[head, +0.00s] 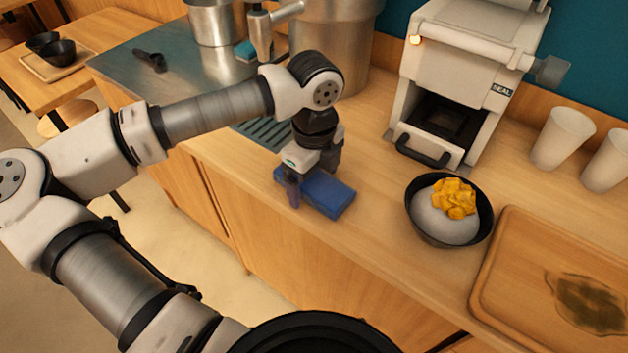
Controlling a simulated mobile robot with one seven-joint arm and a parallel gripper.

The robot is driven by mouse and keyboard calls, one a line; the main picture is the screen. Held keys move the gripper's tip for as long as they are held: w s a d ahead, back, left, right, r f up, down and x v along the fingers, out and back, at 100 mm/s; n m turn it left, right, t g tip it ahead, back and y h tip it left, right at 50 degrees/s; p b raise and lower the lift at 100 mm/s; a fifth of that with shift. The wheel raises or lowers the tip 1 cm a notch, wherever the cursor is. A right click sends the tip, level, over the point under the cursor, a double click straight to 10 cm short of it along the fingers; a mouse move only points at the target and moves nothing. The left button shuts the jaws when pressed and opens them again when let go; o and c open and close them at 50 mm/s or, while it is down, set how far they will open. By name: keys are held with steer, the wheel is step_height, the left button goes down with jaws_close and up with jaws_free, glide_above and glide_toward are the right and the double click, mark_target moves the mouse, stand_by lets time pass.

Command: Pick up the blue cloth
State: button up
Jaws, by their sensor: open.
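The blue cloth (328,196) lies folded as a thick rectangle on the wooden counter, near its front edge. My gripper (306,188) points down at the cloth's left part. One finger shows at the cloth's front left side; the other finger is hidden behind the gripper body. The jaws are open. I cannot tell whether the fingers touch the cloth.
A black bowl (486,224) with white and yellow food stands to the right. A sealing machine (452,65) stands behind, with two white cups (562,138) at its right. A wooden tray (520,262) lies at front right. A drain grate (262,132) is behind my gripper.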

mark_target(315, 179)
steer(key=c, duration=1.1)
step_height(315, 179, up, 10)
steer(key=shift+r+b, duration=0.1)
steer(key=shift+b, duration=0.6)
steer(key=o, duration=0.4)
steer(key=shift+c, duration=1.2)
